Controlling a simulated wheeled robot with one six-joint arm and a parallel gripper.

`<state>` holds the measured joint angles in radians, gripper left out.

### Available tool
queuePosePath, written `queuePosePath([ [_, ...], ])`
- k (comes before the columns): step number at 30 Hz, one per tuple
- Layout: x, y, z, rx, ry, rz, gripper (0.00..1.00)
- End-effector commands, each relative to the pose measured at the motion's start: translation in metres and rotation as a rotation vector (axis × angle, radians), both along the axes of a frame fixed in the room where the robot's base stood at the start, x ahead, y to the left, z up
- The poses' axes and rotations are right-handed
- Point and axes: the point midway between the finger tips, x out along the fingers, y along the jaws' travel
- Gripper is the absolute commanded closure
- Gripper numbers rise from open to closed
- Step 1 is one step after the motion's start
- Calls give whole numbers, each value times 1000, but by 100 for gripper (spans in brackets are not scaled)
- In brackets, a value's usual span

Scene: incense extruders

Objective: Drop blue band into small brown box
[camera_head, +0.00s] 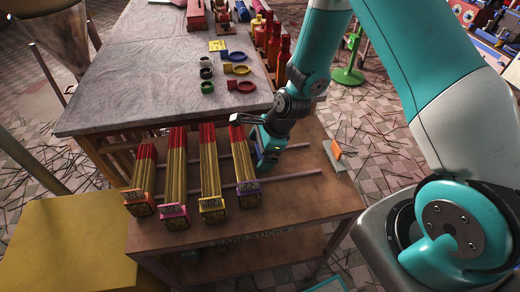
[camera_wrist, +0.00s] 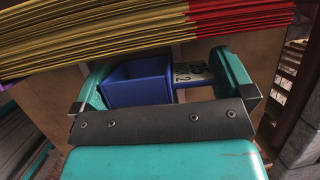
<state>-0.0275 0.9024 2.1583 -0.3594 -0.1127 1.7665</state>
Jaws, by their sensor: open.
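My gripper (camera_head: 268,150) is low beside the rightmost incense bundle, over the brown wooden table. In the wrist view its teal fingers (camera_wrist: 166,72) are apart. A hollow blue square piece (camera_wrist: 138,88), which looks like the blue band, lies between them, close to the left finger. A gap shows between it and the right finger. Whether a finger touches it is unclear. In the head view, blue shows at the gripper (camera_head: 264,140), mostly hidden by the arm. I cannot pick out a small brown box for certain in either view.
Several red-tipped incense bundles (camera_head: 208,165) lie side by side on rails on the brown table (camera_head: 240,232); one (camera_wrist: 120,30) passes just above the fingers in the wrist view. A grey table (camera_head: 150,75) behind holds coloured rings. An orange piece (camera_head: 345,146) lies at right.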

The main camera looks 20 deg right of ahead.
Motion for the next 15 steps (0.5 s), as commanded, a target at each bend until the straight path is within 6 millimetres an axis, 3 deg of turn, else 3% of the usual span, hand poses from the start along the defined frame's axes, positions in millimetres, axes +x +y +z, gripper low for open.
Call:
queuePosePath([
  [7,1,1,-3,0,-1,0,0],
  [8,1,1,-3,0,-1,1,2],
  [11,1,1,-3,0,-1,1,25],
  [15,1,1,-3,0,-1,1,32],
])
